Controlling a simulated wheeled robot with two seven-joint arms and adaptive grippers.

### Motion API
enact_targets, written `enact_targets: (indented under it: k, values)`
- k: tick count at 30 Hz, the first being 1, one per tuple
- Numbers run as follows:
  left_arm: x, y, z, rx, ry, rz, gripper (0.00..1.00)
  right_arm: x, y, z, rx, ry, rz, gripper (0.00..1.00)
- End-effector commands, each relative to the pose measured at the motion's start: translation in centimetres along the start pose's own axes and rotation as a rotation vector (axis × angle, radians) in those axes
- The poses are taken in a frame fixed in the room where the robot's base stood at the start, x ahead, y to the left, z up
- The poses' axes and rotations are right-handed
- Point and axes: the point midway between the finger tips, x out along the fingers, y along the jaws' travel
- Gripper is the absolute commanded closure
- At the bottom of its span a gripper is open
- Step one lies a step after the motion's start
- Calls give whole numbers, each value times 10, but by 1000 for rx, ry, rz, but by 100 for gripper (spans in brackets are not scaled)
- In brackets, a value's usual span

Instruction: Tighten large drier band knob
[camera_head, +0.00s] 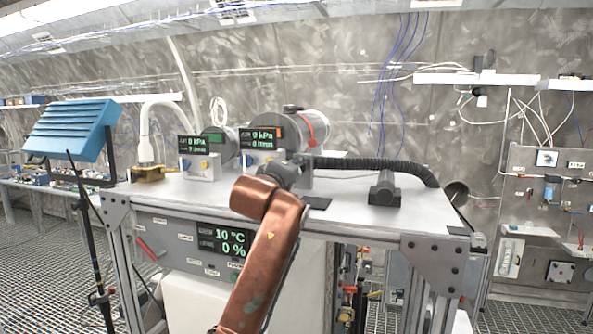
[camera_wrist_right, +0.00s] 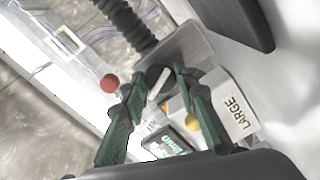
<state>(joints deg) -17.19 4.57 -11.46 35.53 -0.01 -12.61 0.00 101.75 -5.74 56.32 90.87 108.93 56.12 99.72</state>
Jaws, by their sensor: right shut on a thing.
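A label reading LARGE (camera_wrist_right: 236,112), a yellow knob (camera_wrist_right: 192,122) and a red ball (camera_wrist_right: 110,83) show around the fingers. My left gripper is not in view.
A black corrugated hose (camera_head: 375,166) runs right from the drier. A dark block (camera_head: 384,190) stands on the bench (camera_head: 345,212) to the right. A smaller cylinder (camera_head: 222,143) with a display stands left. The bench's front right is mostly clear.

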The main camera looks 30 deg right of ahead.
Motion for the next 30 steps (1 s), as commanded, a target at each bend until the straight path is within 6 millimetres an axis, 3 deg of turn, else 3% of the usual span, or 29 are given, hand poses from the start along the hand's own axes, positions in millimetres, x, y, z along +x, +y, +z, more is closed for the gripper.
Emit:
enact_targets:
  k: [7,8,15,25,30]
  values:
    - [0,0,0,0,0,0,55,1,-3,1,-2,-3,-6,96]
    - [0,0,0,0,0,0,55,1,-3,1,-2,-3,-6,71]
    - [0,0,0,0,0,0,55,0,-2,1,-2,-2,-4,55]
    - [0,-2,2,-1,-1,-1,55,-3,-1,0,-2,0,-2,55]
    - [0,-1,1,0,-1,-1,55,-26,-1,-1,-2,2,-1,55]
